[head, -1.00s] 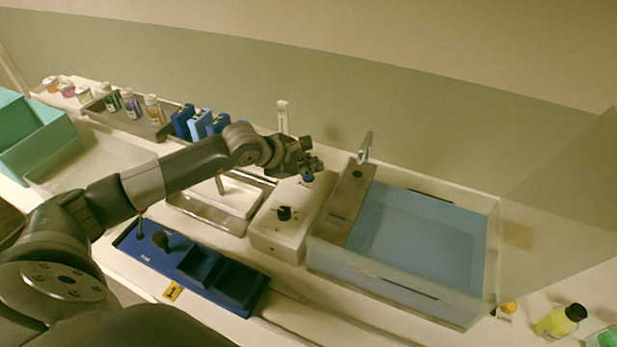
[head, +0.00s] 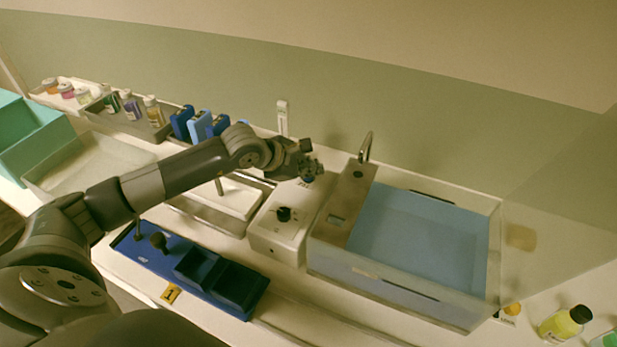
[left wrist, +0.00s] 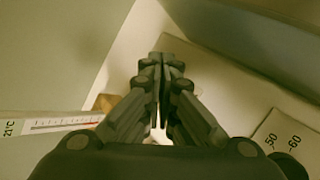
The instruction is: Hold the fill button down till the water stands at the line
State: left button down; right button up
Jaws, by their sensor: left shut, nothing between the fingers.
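My left gripper (head: 312,171) is shut and empty, over the back of the white control box (head: 272,240) with a black knob (head: 285,214). A bit of blue, probably the fill button (head: 303,182), shows under the fingertips and is mostly covered; I cannot tell whether it is pressed. In the left wrist view the shut fingers (left wrist: 163,62) hide what is beneath them. Blue water (head: 425,240) stands in the clear tank (head: 478,318) right of the box. Dark line marks (head: 432,197) show on the tank walls; the exact water height against them is hard to tell.
A curved tap (head: 366,147) stands at the tank's back left. A white thermometer (head: 283,118) is behind the box. A blue tray (head: 225,290) lies in front. Bottles stand at the back left, and a yellow bottle (head: 560,323) at the right.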

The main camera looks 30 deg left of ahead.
aim_at(310, 179)
pick_arm(q)
jog(key=shift+f+b, duration=0.25)
jog(key=shift+b, duration=0.05)
dwell(1.0)
jog(key=shift+r, duration=0.9)
jog(key=shift+p, duration=0.3)
jog(key=shift+r+p, duration=1.05)
jog(key=shift+r, duration=1.4)
